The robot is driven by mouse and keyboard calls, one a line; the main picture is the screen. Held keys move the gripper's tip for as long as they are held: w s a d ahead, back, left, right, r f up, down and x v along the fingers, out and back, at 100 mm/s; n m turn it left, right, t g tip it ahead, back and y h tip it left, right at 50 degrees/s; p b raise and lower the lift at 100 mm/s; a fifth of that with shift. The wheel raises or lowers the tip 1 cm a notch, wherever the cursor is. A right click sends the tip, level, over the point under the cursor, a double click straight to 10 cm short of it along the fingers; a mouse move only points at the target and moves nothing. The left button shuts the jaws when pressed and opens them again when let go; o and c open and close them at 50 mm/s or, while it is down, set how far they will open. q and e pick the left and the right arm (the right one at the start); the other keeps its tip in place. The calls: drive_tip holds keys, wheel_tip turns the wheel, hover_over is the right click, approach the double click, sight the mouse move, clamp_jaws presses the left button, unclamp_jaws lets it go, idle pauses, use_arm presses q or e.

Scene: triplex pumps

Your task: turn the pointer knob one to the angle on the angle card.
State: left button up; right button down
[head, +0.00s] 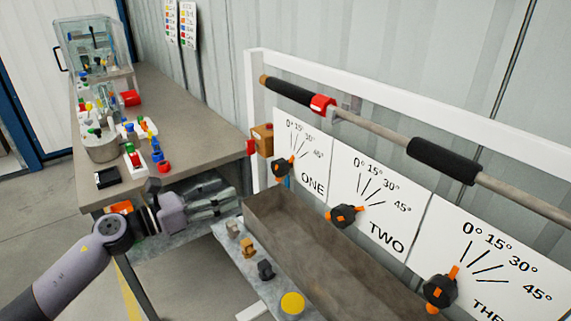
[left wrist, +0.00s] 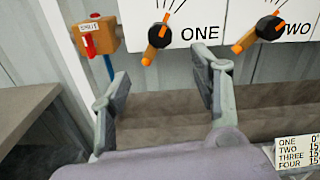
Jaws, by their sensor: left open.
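Pointer knob one (head: 281,167) is black with an orange bar, on the white ONE panel (head: 313,151). In the left wrist view knob one (left wrist: 159,36) shows at the top, its bar leaning up and to the right. My left gripper (head: 229,194) is open and empty, left of the panel and apart from the knob. In the left wrist view its fingers (left wrist: 165,72) spread wide below the knob. The angle card (left wrist: 298,153) shows at the lower right, partly cut off; its ONE line shows a 0. My right gripper is not in view.
Knob two (head: 344,215) and knob three (head: 439,290) lie to the right. A brown trough (head: 320,250) runs below the panels. A box with a red switch (left wrist: 92,37) is left of knob one. A padded rail (head: 375,131) passes above; a cluttered workbench (head: 190,110) stands left.

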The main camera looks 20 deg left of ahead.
sight(275, 169)
use_arm(q)
drive_tip(key=p+x, duration=0.4)
drive_tip(key=x, duration=1.1)
drive_tip(key=shift+r+p, duration=0.1)
drive_tip(key=shift+p, duration=0.25)
drive_tip(key=shift+x, duration=0.8)
clamp_jaws()
